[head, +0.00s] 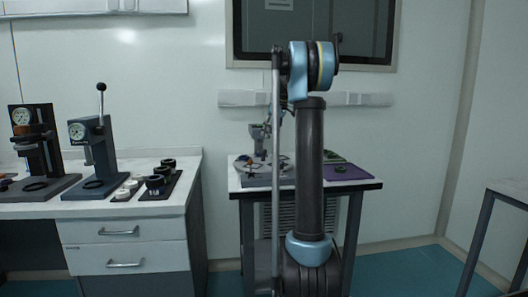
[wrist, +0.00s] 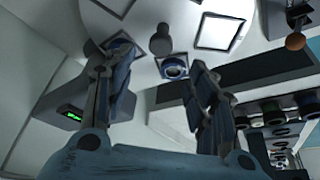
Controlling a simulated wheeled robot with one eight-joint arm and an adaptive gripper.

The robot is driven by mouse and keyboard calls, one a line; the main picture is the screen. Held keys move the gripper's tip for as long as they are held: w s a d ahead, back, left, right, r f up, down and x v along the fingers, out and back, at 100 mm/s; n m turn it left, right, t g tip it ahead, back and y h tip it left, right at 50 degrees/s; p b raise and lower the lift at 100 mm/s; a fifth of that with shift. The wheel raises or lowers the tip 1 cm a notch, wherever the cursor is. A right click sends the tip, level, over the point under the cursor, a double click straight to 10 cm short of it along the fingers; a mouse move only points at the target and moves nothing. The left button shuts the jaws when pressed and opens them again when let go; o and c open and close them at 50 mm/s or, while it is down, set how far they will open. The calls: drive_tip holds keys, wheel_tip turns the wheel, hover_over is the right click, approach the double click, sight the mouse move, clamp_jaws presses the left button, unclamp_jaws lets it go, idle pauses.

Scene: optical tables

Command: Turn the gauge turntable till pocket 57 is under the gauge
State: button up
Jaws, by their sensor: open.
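In the wrist view, the pale round turntable plate (wrist: 185,14) fills the top. In the head view, the turntable (head: 244,163) is partly hidden behind my arm. I cannot make out the gauge for sure, and no pocket numbers are readable.
A small green display (wrist: 73,116) is lit at the left. A purple mat (head: 348,172) lies right of my arm. A bench (head: 125,218) with dial presses stands left.

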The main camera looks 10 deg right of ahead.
sight(264, 150)
drive_tip(key=x, duration=1)
clamp_jaws()
